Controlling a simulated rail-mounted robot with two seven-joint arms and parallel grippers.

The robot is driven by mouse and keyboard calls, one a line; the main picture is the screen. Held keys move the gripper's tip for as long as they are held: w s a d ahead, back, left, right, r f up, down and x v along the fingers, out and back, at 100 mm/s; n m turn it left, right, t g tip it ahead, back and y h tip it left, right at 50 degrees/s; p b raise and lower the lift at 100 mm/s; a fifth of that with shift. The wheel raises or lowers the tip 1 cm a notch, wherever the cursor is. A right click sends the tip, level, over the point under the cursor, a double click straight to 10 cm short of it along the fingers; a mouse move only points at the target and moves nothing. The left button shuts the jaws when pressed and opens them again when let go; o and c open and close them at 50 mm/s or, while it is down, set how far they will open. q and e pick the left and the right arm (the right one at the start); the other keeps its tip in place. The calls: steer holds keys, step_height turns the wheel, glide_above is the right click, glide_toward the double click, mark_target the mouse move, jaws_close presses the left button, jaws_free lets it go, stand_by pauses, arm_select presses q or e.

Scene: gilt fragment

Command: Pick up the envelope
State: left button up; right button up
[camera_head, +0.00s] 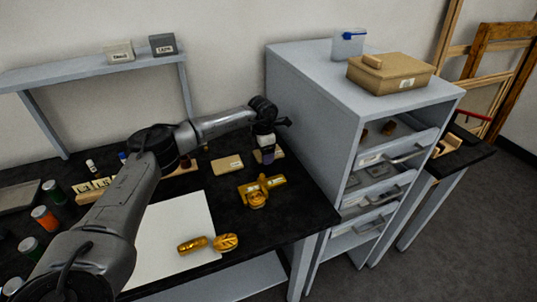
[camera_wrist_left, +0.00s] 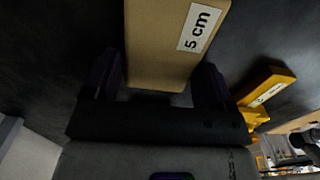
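A flat tan packet (camera_head: 227,163), which may be the envelope, lies on the black bench left of my left gripper. My left gripper (camera_head: 266,146) points down over another pale tan piece at the bench's right side. In the left wrist view a tan piece with a white "5 cm" label (camera_wrist_left: 160,45) reaches between my left fingers (camera_wrist_left: 160,90). The fingers stand apart, one on each side of it; whether they touch it I cannot tell. My right gripper is not seen.
A gold piece (camera_head: 259,191) lies just in front of my left gripper. A grey cabinet (camera_head: 310,110) with open drawers stands close on the right, carrying a tan box (camera_head: 390,77). Several jars stand left.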

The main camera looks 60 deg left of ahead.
arm_select(q)
steer(key=c, duration=0.5)
steer(key=shift+c, duration=0.2)
steer(key=shift+r, duration=0.55)
step_height(320, 180, up, 27)
steer(key=p, duration=0.8)
steer(key=shift+f+p, duration=0.15)
steer(key=shift+p, duration=0.2)
